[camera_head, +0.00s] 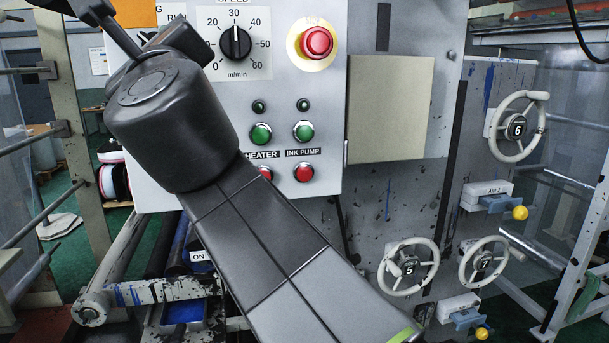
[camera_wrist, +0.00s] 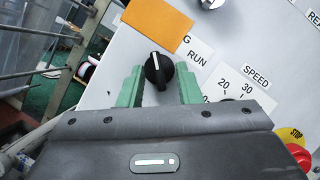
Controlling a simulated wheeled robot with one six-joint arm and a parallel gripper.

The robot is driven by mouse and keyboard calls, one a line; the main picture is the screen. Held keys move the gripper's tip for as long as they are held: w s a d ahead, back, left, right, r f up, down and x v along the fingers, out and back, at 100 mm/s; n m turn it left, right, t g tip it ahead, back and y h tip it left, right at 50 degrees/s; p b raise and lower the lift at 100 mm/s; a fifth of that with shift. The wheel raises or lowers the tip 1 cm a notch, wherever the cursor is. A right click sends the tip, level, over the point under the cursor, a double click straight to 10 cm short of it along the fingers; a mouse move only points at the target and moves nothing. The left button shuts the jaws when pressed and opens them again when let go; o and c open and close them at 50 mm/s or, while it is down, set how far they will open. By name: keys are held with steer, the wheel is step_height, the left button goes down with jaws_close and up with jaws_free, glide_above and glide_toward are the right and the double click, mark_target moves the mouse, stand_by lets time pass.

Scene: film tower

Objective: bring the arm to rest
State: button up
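My gripper (camera_wrist: 158,78) shows in the wrist view with its two green fingers spread apart. A black selector knob (camera_wrist: 159,71) appears between the fingers, beside the RUN label. Gaps show on both sides of the knob, and I see nothing held. How far the fingertips are from the panel is hard to tell. In the head view my dark arm crosses from the bottom centre to the upper left. It covers part of the panel, and the fingertips cannot be made out there.
The grey control panel (camera_head: 384,104) carries a speed dial (camera_head: 235,42), a red stop button (camera_head: 316,42) and green and red buttons. An orange card (camera_wrist: 158,22) lies against the panel above the knob. Handwheels, including wheel 6 (camera_head: 517,127), are at right. Rollers and rails stand at left.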

steer(key=m+t+h, duration=0.1)
steer(key=m, duration=0.3)
steer(key=m+t+h+b, duration=0.1)
steer(key=m+h, duration=0.1)
steer(key=m, duration=0.1)
steer(key=m+h+b, duration=0.1)
steer(key=m+h, duration=0.1)
steer(key=m, duration=0.2)
steer(key=shift+w+a+f+m+t, duration=0.1)
steer(key=shift+a+f+m+t, duration=0.05)
steer(key=shift+a+m+t, duration=0.2)
steer(key=shift+h, duration=0.3)
